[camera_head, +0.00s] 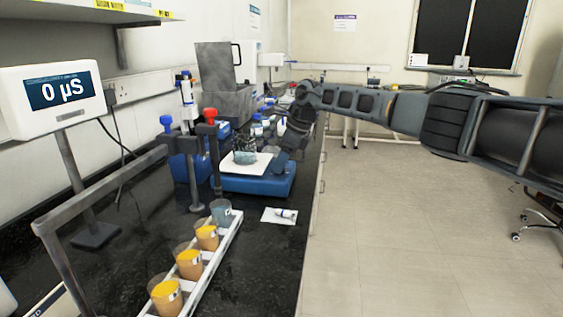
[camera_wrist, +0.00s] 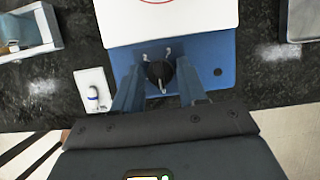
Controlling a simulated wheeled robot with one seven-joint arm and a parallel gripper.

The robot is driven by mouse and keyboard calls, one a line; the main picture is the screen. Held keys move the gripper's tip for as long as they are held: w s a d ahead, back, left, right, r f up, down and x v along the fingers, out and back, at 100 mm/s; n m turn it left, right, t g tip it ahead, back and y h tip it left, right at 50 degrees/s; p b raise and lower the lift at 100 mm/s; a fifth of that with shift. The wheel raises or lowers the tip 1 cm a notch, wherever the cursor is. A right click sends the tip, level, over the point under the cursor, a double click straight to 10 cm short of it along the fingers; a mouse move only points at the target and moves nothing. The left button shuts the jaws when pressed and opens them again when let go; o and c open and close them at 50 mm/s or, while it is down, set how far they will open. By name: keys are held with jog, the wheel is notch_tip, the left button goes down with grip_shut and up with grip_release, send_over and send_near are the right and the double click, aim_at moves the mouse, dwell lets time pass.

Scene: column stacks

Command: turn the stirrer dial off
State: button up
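The stirrer is a blue box (camera_head: 255,184) with a white top plate (camera_head: 232,167), standing on the dark bench. In the wrist view its blue front (camera_wrist: 222,60) and white plate (camera_wrist: 175,28) with part of a red ring show. The black dial (camera_wrist: 160,73) sits on the blue front part, with small white marks around it. My gripper (camera_wrist: 160,78) is over the dial, with one blue finger on each side. The fingers are apart, with narrow gaps beside the dial; contact is not visible. In the head view my gripper (camera_head: 284,161) is at the stirrer's right side and hides the dial.
A white rack (camera_head: 215,255) with several orange-filled cups runs along the bench front. A small white card (camera_head: 269,215) with a tube lies beside the stirrer. A metal stand with red and blue clamps (camera_head: 210,116) rises left. A display (camera_head: 55,96) reads 0 µS.

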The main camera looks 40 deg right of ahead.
jog(key=v, duration=0.7)
jog(key=shift+r+b, duration=0.35)
jog(key=shift+s+d, duration=0.1)
jog(key=shift+s, duration=0.05)
